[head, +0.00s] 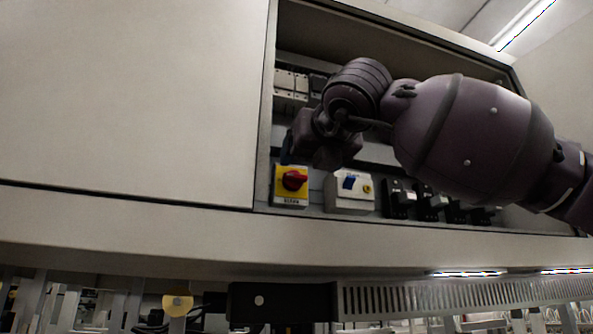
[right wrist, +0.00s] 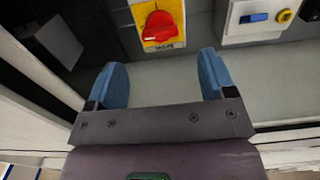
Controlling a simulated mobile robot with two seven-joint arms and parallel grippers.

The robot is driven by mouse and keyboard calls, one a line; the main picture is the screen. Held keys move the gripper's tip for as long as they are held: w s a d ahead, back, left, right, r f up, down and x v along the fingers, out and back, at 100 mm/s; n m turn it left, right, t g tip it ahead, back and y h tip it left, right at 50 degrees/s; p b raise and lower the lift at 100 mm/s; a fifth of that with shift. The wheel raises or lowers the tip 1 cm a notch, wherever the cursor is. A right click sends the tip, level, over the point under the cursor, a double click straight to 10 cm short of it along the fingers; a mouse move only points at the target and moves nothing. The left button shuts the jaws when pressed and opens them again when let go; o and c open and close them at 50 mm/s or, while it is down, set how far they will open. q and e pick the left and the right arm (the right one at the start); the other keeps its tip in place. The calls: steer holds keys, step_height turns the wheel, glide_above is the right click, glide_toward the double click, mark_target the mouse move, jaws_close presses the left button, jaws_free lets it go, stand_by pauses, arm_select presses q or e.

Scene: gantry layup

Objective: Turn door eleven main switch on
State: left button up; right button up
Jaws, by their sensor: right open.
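The main switch is a red rotary knob (head: 294,180) on a yellow plate (head: 290,199), low at the left inside the open cabinet. The same red knob (right wrist: 159,25) shows in the right wrist view at the top middle, on its yellow plate (right wrist: 174,10). My right gripper (right wrist: 162,75) is open and empty, its two blue fingers apart and pointing toward the switch without touching it. In the head view the right gripper (head: 298,150) is just above the switch, partly hidden by its own wrist. My left gripper is not in view.
A white box with a blue switch (head: 349,190) stands right of the main switch, then several black breakers (head: 400,198). A closed cabinet panel (head: 130,100) is at the left. The cabinet's lower ledge (head: 400,250) runs below the opening.

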mark_target(297, 175)
steer(key=p+x, duration=0.1)
steer(key=x, duration=0.4)
steer(key=shift+w+a+r+p, duration=0.1)
steer(key=shift+w+a+p, duration=0.05)
steer(key=shift+w+p, duration=0.2)
steer(key=shift+x, duration=0.9)
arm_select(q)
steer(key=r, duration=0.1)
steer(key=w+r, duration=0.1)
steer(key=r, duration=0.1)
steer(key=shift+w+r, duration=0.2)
